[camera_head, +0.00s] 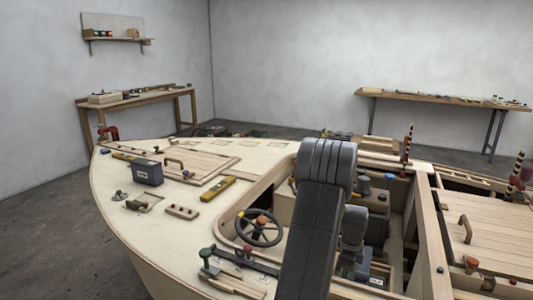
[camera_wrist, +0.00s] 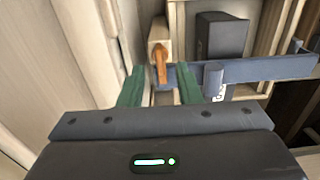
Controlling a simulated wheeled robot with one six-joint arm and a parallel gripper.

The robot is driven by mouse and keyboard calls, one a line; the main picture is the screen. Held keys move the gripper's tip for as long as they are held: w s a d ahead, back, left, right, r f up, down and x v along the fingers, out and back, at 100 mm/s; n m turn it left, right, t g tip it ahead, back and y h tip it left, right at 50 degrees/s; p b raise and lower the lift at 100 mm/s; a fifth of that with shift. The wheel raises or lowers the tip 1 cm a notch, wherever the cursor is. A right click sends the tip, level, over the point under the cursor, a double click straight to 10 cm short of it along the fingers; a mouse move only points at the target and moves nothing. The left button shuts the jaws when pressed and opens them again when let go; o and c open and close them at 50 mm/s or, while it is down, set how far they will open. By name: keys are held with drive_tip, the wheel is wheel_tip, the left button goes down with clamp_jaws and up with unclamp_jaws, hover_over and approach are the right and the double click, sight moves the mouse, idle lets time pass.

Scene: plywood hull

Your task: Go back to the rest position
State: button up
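In the wrist view my gripper (camera_wrist: 160,84) has two green fingers standing apart with a clear gap between them. An orange-brown lever (camera_wrist: 160,64) on a pale wooden block (camera_wrist: 158,32) shows in line with the gap, and neither finger visibly closes on it. In the head view my dark arm reaches down into the hull's open cockpit, and the gripper's fingertips are hidden there.
A blue-grey bar (camera_wrist: 260,68) crosses right of the fingers, near a dark box (camera_wrist: 220,36). A pale hull wall (camera_wrist: 60,60) is close on the left. Around the cockpit are a steering wheel (camera_head: 259,228), levers (camera_head: 207,258) and a wooden hatch (camera_head: 490,235).

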wheel_tip(320, 180, down, 4)
drive_tip(key=shift+r, duration=0.2)
drive_tip(key=shift+r, duration=0.1)
